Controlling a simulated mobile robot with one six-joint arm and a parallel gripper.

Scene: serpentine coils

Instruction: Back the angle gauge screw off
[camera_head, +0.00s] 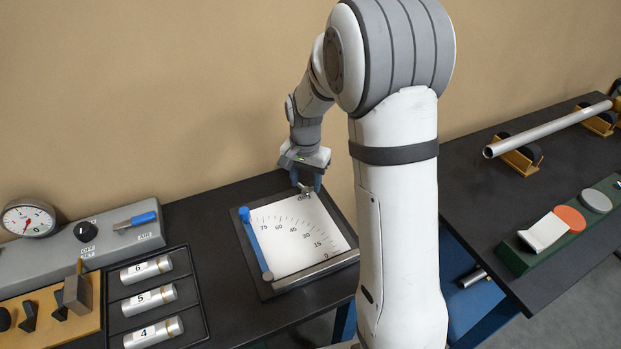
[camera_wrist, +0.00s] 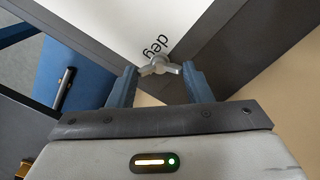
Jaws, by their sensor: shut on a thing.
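The angle gauge has a white plate (camera_head: 296,256) with a printed degree scale, set in a dark frame on the bench. Its blue pointer arm (camera_head: 256,243) lies along the left side, past the 75 mark. A small grey winged screw (camera_wrist: 160,67) sits at the plate's far corner, beside the "deg" print. My gripper (camera_head: 307,188) reaches down over that corner. In the wrist view its blue fingers (camera_wrist: 157,78) are shut on the screw's wings, one on each side. The screw's shank is hidden.
A grey box with a dial gauge (camera_head: 29,219) and blue-handled lever (camera_head: 136,222) stands left. A black tray (camera_head: 205,318) holds numbered cylinders. A second bench on the right carries a long pipe (camera_head: 550,128) and a green strip (camera_head: 517,257). A wall stands behind.

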